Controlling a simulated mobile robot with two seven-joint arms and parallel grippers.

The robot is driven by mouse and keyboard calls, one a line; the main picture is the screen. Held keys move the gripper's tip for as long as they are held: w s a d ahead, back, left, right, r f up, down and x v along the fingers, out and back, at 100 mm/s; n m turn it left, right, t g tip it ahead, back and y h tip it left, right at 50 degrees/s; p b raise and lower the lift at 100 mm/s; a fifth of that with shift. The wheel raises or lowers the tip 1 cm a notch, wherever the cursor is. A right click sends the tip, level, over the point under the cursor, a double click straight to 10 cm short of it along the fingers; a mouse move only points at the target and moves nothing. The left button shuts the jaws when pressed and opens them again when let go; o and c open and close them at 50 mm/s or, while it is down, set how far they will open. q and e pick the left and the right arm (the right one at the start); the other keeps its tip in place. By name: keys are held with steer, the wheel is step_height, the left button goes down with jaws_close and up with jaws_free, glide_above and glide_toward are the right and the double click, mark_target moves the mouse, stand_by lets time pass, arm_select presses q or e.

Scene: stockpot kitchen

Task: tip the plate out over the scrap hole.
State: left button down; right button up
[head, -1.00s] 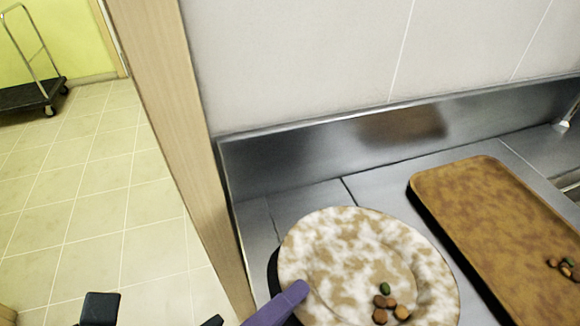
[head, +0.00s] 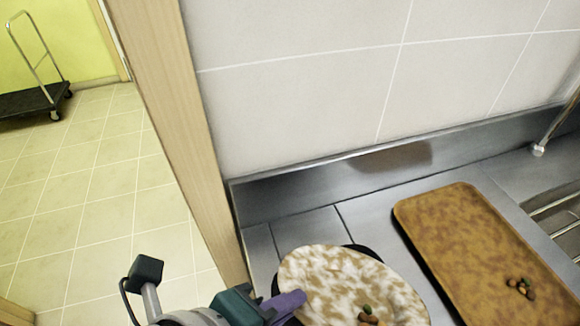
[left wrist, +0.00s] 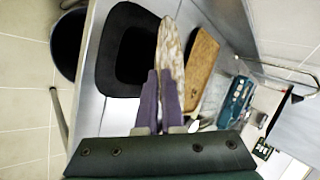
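The plate (head: 335,275) is cream with brown mottling and carries a few small brown and green scraps (head: 367,315). The lower part of the plate is cut off in the head view. My left gripper (head: 292,300) has its purple fingers shut on the plate's left rim. In the left wrist view the fingers (left wrist: 160,82) pinch the plate (left wrist: 171,45), seen nearly edge-on. The scrap hole's black surround (left wrist: 131,20) lies beside and beneath the plate there; in the head view only slivers of black (head: 368,250) show behind it. My right gripper is not seen.
A brown tray (head: 450,215) with several scraps (head: 521,288) lies right of the plate on the steel counter (head: 365,215). A steel backsplash and tiled wall stand behind. A wooden post (head: 175,130) is on the left. A black bin (left wrist: 68,45) stands beside the counter.

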arm_select(q)
steer(key=shift+w+d+r+g+y+p, duration=0.2)
steer(key=shift+w+r+g+y+p, duration=0.15)
steer(key=shift+r+g+p, duration=0.45)
steer(key=shift+w+d+r+g+y+p, duration=0.15)
steer(key=shift+w+r+g+y+p, duration=0.2)
steer(key=shift+r+p, duration=0.75)
steer(key=shift+w+d+r+g+y+p, duration=0.2)
steer(key=shift+w+r+g+p, duration=0.3)
steer(key=shift+p, duration=0.8)
steer(key=shift+w+d+r+n+g+y, duration=0.15)
steer(key=shift+w+r+g+y, duration=0.1)
steer(key=shift+r+g, duration=0.25)
steer(key=shift+w+d+r+n+g+y, duration=0.2)
steer(key=shift+r+g+y, duration=0.1)
steer(key=shift+g, duration=0.35)
steer(key=shift+w+r+g+y, duration=0.15)
steer(key=shift+r+g+y, duration=0.1)
steer(key=shift+r+g, duration=0.35)
steer(key=shift+f, duration=0.15)
